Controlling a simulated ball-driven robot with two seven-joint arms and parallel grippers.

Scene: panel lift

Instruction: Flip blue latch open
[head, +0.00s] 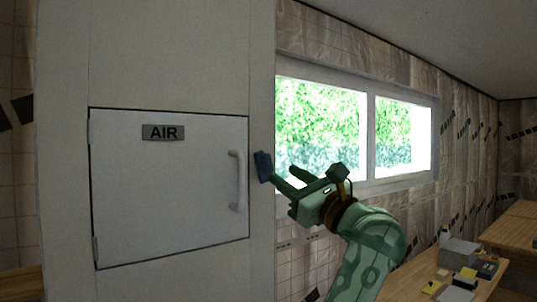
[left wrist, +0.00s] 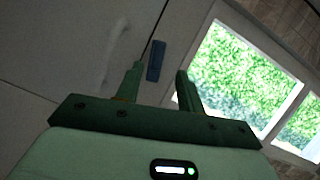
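The blue latch (head: 263,166) is a small dark blue block on the edge of the pale cabinet, to the right of the white AIR panel door (head: 165,190). The door sits closed in its frame, with a white handle (head: 237,180) at its right. My left gripper (head: 282,172) is open beside the latch, its fingers pointing at it. In the left wrist view, the latch (left wrist: 156,60) shows upright between the two fingers of the gripper (left wrist: 160,69), nearer the left finger. I cannot tell whether a finger touches it. My right gripper is not in view.
A bright window (head: 320,125) is in the wall behind my left arm. A wooden table (head: 415,287) with a grey box (head: 459,251) and several small items stands at the lower right. The cabinet front (head: 180,60) around the door is flat and clear.

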